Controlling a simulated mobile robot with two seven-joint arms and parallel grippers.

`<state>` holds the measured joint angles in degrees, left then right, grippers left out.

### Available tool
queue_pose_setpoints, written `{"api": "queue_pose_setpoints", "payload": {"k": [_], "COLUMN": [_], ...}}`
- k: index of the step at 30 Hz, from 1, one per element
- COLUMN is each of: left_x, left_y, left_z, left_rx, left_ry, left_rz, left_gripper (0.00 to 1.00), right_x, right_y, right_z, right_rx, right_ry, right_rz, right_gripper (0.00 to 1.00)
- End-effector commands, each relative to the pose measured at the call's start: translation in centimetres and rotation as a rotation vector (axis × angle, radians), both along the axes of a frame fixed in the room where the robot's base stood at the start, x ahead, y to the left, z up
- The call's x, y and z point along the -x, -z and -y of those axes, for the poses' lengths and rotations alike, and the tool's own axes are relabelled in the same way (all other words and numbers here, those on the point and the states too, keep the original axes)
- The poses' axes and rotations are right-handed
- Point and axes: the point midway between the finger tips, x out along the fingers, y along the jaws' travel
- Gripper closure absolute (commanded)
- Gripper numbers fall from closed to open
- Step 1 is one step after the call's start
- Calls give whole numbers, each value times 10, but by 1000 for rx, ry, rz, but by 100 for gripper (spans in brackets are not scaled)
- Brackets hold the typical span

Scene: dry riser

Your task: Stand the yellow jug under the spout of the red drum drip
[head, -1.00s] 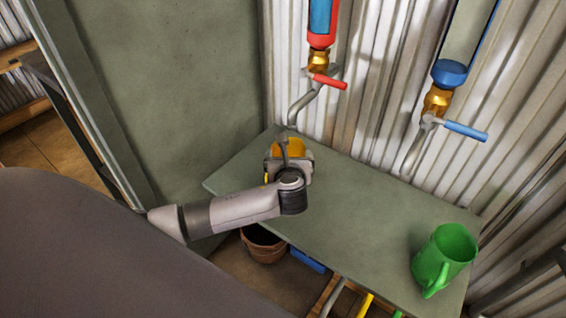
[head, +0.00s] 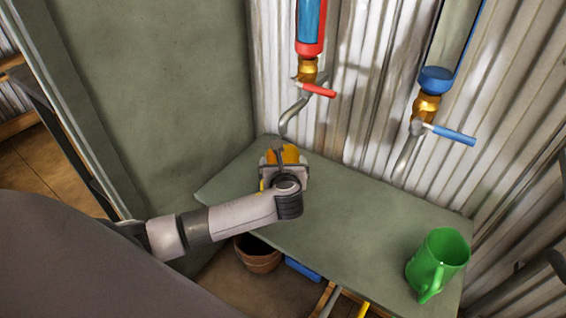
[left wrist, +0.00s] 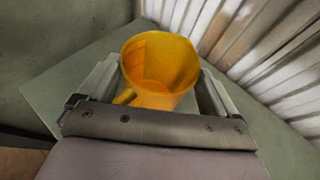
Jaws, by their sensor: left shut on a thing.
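The yellow jug (head: 291,155) is at the far left end of the green shelf, mostly hidden behind my left gripper (head: 284,160). In the left wrist view the jug (left wrist: 160,66) is upright with its mouth open to the camera, between the two fingers of my left gripper, which is shut on it. I cannot tell whether its base touches the shelf. The red-framed tube (head: 311,28) with a brass valve and red lever (head: 316,90) is on the wall above. Its grey spout (head: 291,116) bends down to just above the jug. My right gripper is not in view.
A green jug (head: 438,262) stands at the right end of the shelf (head: 340,220). A blue-framed tube (head: 436,80) with a blue lever (head: 454,135) hangs above the right part. The shelf's middle is clear. A brown pot (head: 257,254) sits below on the floor.

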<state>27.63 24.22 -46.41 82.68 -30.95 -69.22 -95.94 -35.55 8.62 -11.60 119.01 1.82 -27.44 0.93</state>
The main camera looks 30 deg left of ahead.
Motion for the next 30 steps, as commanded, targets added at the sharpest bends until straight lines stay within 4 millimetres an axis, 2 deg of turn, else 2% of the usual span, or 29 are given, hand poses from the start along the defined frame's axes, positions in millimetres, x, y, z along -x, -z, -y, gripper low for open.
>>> {"api": "queue_pose_setpoints", "payload": {"k": [13,14,23,30], "left_x": [0,1,1,26], "left_y": [5,6,5,-9], "left_z": [0,0,0,16], "left_rx": [0,1,1,2], "left_ry": [-1,-1,0,2], "left_rz": [-1,-2,-1,-3], "left_gripper": [57,1,0,0], "right_x": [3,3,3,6], "right_y": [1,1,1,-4], "right_z": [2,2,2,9], "right_rx": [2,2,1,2], "right_ry": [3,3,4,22], "right_rz": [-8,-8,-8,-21], "right_gripper": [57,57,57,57]}}
